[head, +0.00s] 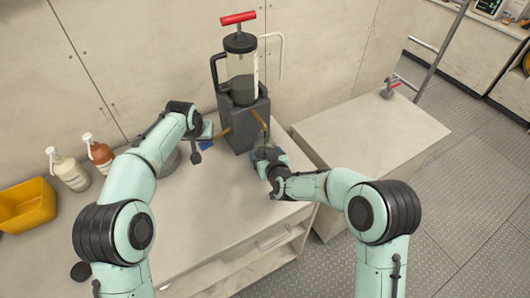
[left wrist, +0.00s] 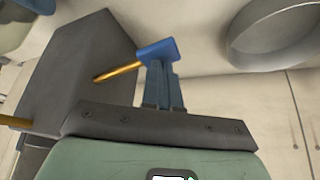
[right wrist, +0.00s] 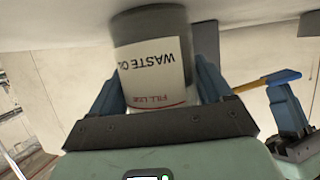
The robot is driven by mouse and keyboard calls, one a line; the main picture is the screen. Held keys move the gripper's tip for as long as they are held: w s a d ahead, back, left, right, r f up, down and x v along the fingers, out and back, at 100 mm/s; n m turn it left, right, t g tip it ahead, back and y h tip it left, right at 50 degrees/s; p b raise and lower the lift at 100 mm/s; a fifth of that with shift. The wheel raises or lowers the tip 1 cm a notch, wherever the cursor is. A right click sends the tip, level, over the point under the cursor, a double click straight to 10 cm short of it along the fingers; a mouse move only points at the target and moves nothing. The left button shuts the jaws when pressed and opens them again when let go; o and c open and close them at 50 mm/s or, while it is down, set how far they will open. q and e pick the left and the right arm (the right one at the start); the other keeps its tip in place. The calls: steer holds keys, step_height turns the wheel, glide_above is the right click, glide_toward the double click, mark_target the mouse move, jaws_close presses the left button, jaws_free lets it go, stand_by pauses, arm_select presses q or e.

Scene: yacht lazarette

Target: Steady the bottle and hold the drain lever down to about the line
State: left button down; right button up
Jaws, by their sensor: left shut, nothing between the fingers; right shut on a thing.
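The waste oil bottle (right wrist: 158,60) has a white label with a red fill line; its text is inverted in the right wrist view. My right gripper (head: 266,157) is shut around its sides beside the dark stand. The part beyond the label looks dark grey; I cannot tell the oil level. The drain lever is a brass rod (left wrist: 117,70) with a blue end pad (left wrist: 157,50), coming from the stand's left side. My left gripper (left wrist: 162,75) is shut and empty, its fingertips at the blue pad, apparently touching it. In the head view my left wrist partly hides the pad.
The dark stand (head: 239,125) carries a clear tank (head: 241,78) with a red T-handle (head: 238,18). A round grey vessel (left wrist: 285,35) is close to my left gripper. The right counter is mostly clear.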

arm_select(q)
step_height(320, 180, up, 7)
stand_by(0.6)
stand_by(0.7)
arm_select(e)
steer(key=o, duration=1.2)
